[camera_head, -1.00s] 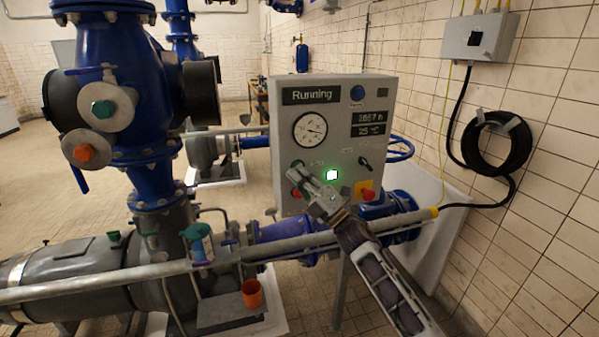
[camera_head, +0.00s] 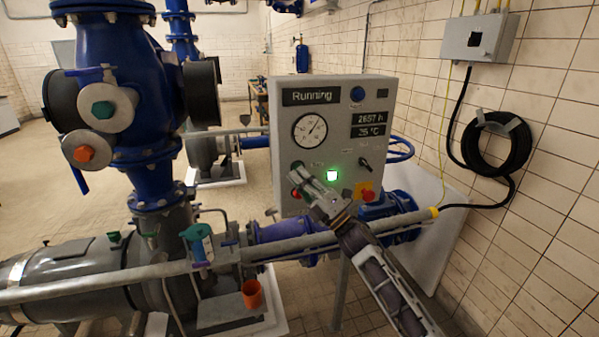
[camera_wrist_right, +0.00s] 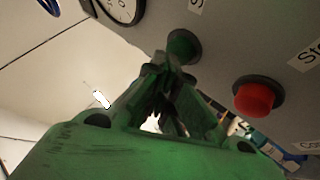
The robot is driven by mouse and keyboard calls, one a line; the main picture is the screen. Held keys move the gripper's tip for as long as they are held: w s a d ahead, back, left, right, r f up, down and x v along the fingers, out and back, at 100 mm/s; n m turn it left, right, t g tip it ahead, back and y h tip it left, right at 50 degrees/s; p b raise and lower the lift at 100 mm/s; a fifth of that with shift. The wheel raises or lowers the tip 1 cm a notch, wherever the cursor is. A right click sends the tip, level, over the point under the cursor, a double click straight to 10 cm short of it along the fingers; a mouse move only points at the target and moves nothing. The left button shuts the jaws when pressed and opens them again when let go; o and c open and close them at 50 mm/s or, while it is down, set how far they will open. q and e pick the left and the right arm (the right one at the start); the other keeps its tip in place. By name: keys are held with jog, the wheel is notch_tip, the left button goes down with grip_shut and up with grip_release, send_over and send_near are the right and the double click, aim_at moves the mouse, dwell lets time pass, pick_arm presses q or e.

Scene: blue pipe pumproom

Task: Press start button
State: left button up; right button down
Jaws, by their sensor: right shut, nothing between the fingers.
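The grey control panel (camera_head: 340,100) shows "Running" on its display (camera_head: 312,96). The green start button (camera_wrist_right: 183,46) shows in the right wrist view, just beyond my fingertips; its label is cut off to an "S". In the head view my gripper largely hides it. My right gripper (camera_head: 295,174) is shut and empty, its tips pointing at the panel's lower left. The fingertips (camera_wrist_right: 168,62) overlap the button's lower edge in the wrist view; I cannot tell whether they touch it. The red stop button (camera_wrist_right: 257,96) is beside it. My left gripper is out of view.
A green lamp (camera_head: 332,175) is lit on the panel, beside a red emergency stop (camera_head: 367,192) on yellow. A round gauge (camera_head: 309,130) is above. A long grey pipe (camera_head: 330,238) runs below the panel, under my right arm. Blue pumps stand at left.

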jog(key=shift+s, duration=0.15)
jog(key=s, duration=0.1)
jog(key=s+d+p, duration=0.1)
jog(key=s, duration=0.1)
jog(key=s+d, duration=0.1)
jog(key=s, duration=0.1)
jog(key=shift+s, duration=0.2)
dwell(0.4)
dwell(0.5)
